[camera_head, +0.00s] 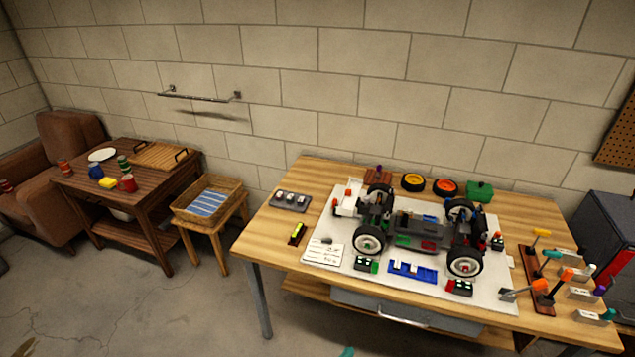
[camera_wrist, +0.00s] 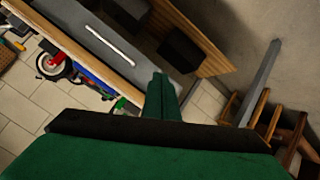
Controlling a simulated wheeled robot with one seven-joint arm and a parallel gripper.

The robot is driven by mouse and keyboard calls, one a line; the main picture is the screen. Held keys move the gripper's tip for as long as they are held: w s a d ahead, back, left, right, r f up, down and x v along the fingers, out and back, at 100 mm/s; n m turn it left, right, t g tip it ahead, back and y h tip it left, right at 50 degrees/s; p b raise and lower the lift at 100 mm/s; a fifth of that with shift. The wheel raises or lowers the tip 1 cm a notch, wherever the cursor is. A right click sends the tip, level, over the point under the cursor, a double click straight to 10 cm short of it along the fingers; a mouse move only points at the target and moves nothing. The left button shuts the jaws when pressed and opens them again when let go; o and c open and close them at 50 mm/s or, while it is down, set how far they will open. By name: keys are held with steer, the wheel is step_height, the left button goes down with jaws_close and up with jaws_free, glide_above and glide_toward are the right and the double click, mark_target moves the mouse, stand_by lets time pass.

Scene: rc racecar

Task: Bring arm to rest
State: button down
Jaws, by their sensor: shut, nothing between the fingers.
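My gripper (camera_wrist: 163,88) shows in the wrist view as two green fingers pressed together, with nothing between them. It is apart from the workbench, in front of its drawer side. In the head view only a small teal tip (camera_head: 347,352) shows at the bottom edge; it may be part of my gripper. The rest of my arm is hidden there. The RC racecar (camera_head: 420,229) stands on a white mat (camera_head: 322,228) on the wooden workbench (camera_head: 283,222). One of its wheels (camera_wrist: 54,66) shows at the left of the wrist view.
Tools in holders (camera_head: 550,280) line the workbench's right end. Loose wheels (camera_head: 413,182) and a green box (camera_head: 480,191) lie at the back. A grey drawer (camera_head: 355,304) hangs under the front edge. A basket on a stool (camera_head: 207,200), a side table (camera_head: 150,188) and an armchair (camera_head: 50,205) stand left.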

steer(key=s+a+n+t+y, duration=0.1)
steer(key=s+a+y, duration=0.15)
steer(key=s, duration=0.85)
steer(key=s+a+r+m+t+y, duration=0.1)
steer(key=s+a+r+t, duration=0.1)
steer(key=s+r, duration=0.6)
steer(key=s+a+r+m+t+y, duration=0.1)
steer(key=s+a+r+t, duration=0.1)
steer(key=s+r, duration=0.5)
steer(key=s+a, duration=0.1)
steer(key=s, duration=0.4)
steer(key=shift+s+a+r+m, duration=0.15)
steer(key=shift+a+r+m, duration=0.2)
steer(key=shift+a+m, duration=0.05)
